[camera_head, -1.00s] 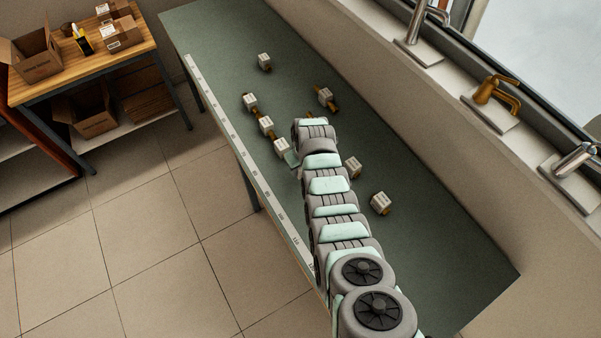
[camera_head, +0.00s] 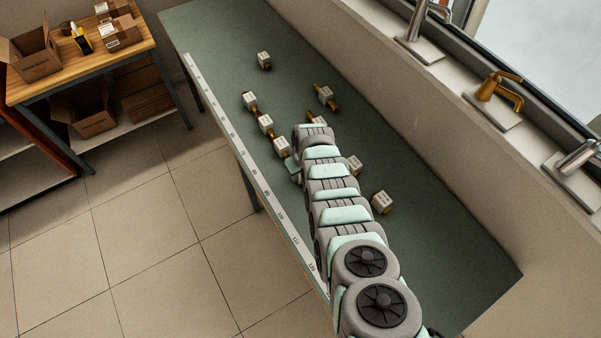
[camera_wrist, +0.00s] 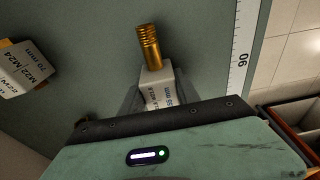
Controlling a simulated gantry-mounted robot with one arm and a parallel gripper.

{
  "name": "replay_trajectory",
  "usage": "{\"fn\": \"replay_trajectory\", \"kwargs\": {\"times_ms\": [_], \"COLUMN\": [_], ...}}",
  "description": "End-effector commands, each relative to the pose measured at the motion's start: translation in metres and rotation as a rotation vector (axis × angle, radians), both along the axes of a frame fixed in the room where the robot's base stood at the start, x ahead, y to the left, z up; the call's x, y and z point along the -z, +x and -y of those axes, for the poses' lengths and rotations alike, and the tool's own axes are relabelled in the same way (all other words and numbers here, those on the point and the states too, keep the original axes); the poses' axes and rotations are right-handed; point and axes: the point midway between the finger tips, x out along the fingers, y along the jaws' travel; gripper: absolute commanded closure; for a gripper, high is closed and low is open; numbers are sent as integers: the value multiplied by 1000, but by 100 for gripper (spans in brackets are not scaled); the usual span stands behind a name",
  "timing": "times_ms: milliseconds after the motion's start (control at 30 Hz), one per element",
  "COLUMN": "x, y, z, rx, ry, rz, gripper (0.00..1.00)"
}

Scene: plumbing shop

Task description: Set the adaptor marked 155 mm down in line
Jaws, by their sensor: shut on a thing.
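My gripper (camera_wrist: 152,100) is shut on an adaptor (camera_wrist: 150,50), a white block with a threaded brass end pointing away from the jaws. In the head view my gripper (camera_head: 293,168) is low over the bench, mostly behind my arm, and the held adaptor is hidden. Just beyond it three adaptors, the nearest (camera_head: 281,146), the middle (camera_head: 266,124) and the farthest (camera_head: 250,101), form a row along the ruler (camera_head: 236,152).
Loose adaptors lie at the back (camera_head: 264,60), centre (camera_head: 326,95), right of my arm (camera_head: 354,165) and nearer (camera_head: 382,202). One marked 70 mm (camera_wrist: 22,72) is left in the wrist view. Green bench (camera_head: 210,50) is clear at far left. Taps (camera_head: 495,88) line the wall ledge.

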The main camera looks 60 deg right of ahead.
Motion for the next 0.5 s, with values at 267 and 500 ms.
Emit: {"fn": "replay_trajectory", "kwargs": {"times_ms": [267,500], "x": [2,2], "y": [0,0], "z": [0,0], "rx": [0,0], "ry": [0,0], "rz": [0,0], "gripper": [46,40]}}
